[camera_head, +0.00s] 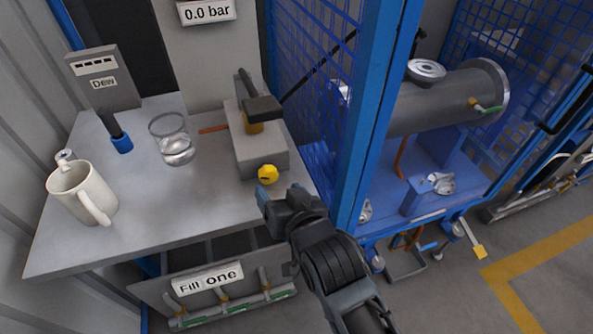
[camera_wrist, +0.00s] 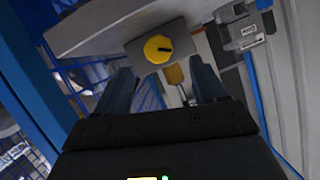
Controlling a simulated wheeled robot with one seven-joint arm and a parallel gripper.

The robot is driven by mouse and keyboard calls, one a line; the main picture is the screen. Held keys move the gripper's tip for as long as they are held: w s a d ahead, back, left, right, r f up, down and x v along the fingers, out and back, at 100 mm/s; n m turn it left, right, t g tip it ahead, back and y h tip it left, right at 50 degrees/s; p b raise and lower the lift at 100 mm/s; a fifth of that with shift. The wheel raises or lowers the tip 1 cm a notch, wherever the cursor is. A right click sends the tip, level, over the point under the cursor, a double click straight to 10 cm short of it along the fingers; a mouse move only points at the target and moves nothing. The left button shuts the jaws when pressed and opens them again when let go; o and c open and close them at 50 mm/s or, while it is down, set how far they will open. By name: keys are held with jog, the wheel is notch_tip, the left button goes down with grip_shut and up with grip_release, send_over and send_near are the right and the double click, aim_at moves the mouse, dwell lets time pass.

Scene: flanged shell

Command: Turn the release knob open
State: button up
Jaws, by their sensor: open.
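The release knob (camera_head: 267,174) is a yellow round knob on the front of a grey block (camera_head: 262,150) on the bench. In the wrist view the knob (camera_wrist: 158,48) shows face-on with a dark pointer mark, ahead of my gripper (camera_wrist: 160,82) and slightly above the space between its fingers. My gripper (camera_head: 267,196) is open and empty, just in front of and below the knob in the head view. The fingers appear apart from the knob.
A white mug (camera_head: 84,192), a glass (camera_head: 172,140) and a meter marked Dew (camera_head: 104,82) stand on the grey bench (camera_head: 150,215). A blue post (camera_head: 362,120) and mesh cage stand close to the right of my arm. A "Fill one" panel (camera_head: 207,278) hangs below.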

aim_at(270, 177)
jog(key=x, duration=0.7)
jog(key=shift+w+f, duration=0.1)
jog(key=shift+w, duration=0.1)
jog(key=c, duration=1.1)
